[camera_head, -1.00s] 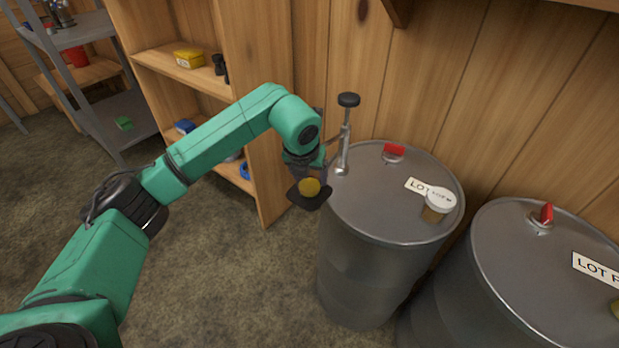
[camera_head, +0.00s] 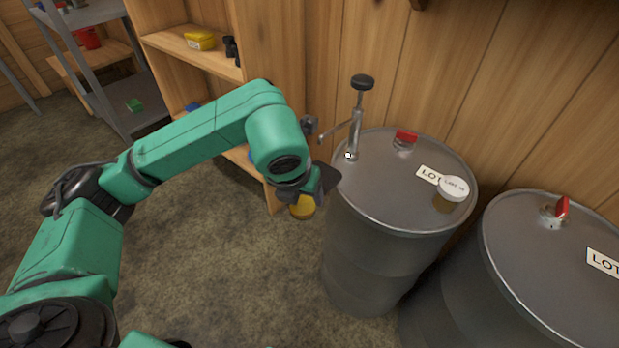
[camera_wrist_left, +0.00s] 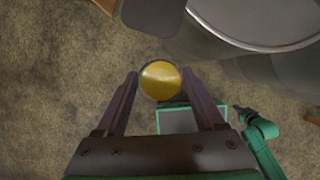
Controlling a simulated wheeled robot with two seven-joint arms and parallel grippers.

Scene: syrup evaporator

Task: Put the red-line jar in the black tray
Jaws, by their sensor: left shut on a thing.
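My left gripper (camera_head: 305,194) is shut on a jar with amber-gold contents (camera_head: 303,208), held in the air just left of the near drum. In the left wrist view the jar (camera_wrist_left: 160,80) shows as a round gold disc between the two fingertips. No red line shows on it from these angles. Another jar with a white lid (camera_head: 453,188) and amber contents stands on the near drum. I cannot make out a black tray. A green arm with a dark end (camera_wrist_left: 240,112) shows in the left wrist view, probably my right; its jaws are unclear.
The near grey drum (camera_head: 385,205) carries a hand pump (camera_head: 355,125), a red-capped bung (camera_head: 405,138) and a LOT label. A second drum (camera_head: 550,265) stands at the right. A wooden shelf (camera_head: 190,55) and metal rack (camera_head: 110,110) are behind. Floor at lower centre is clear.

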